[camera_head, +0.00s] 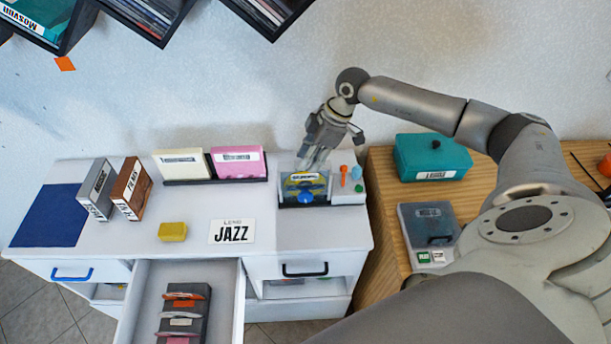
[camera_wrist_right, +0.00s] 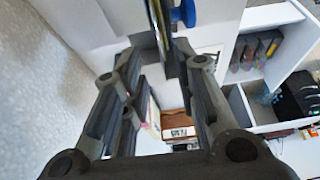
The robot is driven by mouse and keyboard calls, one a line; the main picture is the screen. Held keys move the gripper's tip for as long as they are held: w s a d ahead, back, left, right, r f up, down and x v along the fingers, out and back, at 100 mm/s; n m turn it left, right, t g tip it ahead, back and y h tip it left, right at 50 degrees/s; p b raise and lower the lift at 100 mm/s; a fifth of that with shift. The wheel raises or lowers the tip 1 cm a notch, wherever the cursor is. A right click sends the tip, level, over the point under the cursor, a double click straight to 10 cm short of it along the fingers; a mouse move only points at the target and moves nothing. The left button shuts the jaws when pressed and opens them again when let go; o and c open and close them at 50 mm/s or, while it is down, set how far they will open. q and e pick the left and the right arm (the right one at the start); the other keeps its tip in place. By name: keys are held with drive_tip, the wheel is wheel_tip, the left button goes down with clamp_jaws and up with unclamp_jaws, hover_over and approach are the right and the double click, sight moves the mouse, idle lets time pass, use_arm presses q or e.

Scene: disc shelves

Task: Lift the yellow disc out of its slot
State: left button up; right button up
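A yellow and blue round-patterned piece, which I take for the yellow disc (camera_head: 292,187), shows in the dark slot holder (camera_head: 284,203) on the white desk's right part. A blue knob (camera_head: 306,197) sits at its front and a white label along its top. My right gripper (camera_head: 312,165) points down just above and behind the holder, its fingertips close to the disc's top. In the right wrist view a shiny narrow edge (camera_wrist_right: 160,28) runs down between the fingers (camera_wrist_right: 160,68). Whether the fingers touch it is unclear. My left gripper is out of view.
Small coloured knobs (camera_head: 351,175) stand right beside the holder. Cream (camera_head: 181,164) and pink (camera_head: 238,162) cases stand to its left, with a JAZZ card (camera_head: 231,232) in front. A drawer (camera_head: 230,290) stands open. A teal box (camera_head: 433,158) is on the wooden table.

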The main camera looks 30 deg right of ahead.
drive_tip(key=shift+p+x, duration=0.45)
drive_tip(key=shift+x, duration=1.35)
clamp_jaws()
drive_tip(key=shift+r, duration=0.15)
